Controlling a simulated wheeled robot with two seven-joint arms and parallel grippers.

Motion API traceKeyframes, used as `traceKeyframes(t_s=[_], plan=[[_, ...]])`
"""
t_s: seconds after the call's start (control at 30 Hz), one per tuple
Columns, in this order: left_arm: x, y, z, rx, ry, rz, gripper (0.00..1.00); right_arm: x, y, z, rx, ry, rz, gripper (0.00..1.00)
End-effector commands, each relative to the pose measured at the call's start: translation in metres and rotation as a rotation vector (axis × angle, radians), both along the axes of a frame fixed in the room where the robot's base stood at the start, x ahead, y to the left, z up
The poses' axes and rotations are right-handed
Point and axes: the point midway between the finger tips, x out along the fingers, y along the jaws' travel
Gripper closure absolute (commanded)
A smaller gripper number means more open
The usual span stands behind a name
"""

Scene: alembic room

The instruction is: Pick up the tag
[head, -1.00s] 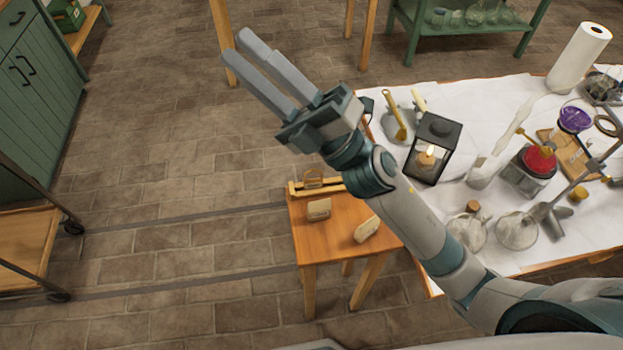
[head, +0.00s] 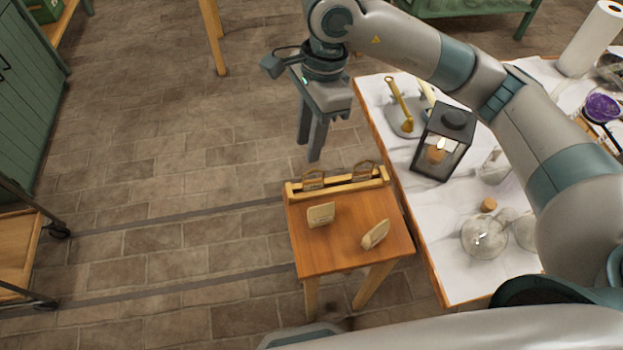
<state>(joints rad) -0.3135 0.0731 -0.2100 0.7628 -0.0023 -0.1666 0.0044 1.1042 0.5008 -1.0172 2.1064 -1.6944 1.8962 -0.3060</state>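Two small tan tag-like pieces are on the small wooden table (head: 345,250). The left tag (head: 321,215) stands near the middle, and the right tag (head: 375,234) is tilted near the right edge. I cannot tell which one the task means. A wooden rack (head: 337,188) along the table's back edge holds two brown-framed pieces, one at left (head: 313,180) and one at right (head: 363,171). My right gripper (head: 308,152) points down above and behind the rack, apart from everything. Its fingers are spread with a gap and hold nothing. My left gripper is out of view.
A white-covered table (head: 450,265) stands close on the right, with a black lantern (head: 443,142), a gold-handled tool (head: 398,103) and glass flasks (head: 484,235). A wheeled cart (head: 18,240) is at far left. The floor between is clear.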

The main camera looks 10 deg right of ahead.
Motion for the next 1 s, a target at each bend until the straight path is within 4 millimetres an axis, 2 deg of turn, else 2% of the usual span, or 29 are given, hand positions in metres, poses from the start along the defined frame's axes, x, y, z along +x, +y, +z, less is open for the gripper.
traceKeyframes(t_s=[0.03,0.1,0.23,0.67,0.87,1.0], plan=[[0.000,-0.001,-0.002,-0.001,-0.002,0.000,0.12,0.008,-0.013,0.001,-0.055,-0.028,-0.006,0.73],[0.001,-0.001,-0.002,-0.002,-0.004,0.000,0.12,0.016,-0.026,0.004,-0.107,-0.054,-0.013,0.73],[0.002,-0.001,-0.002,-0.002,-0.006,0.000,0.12,0.021,-0.035,0.006,-0.149,-0.072,-0.018,0.73],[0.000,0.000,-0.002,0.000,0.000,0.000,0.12,0.021,-0.035,0.003,-0.148,-0.070,-0.018,0.73],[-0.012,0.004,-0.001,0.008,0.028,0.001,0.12,0.020,-0.035,-0.013,-0.147,-0.066,-0.018,0.73],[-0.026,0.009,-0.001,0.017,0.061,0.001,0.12,0.020,-0.035,-0.030,-0.148,-0.064,-0.019,0.73]])
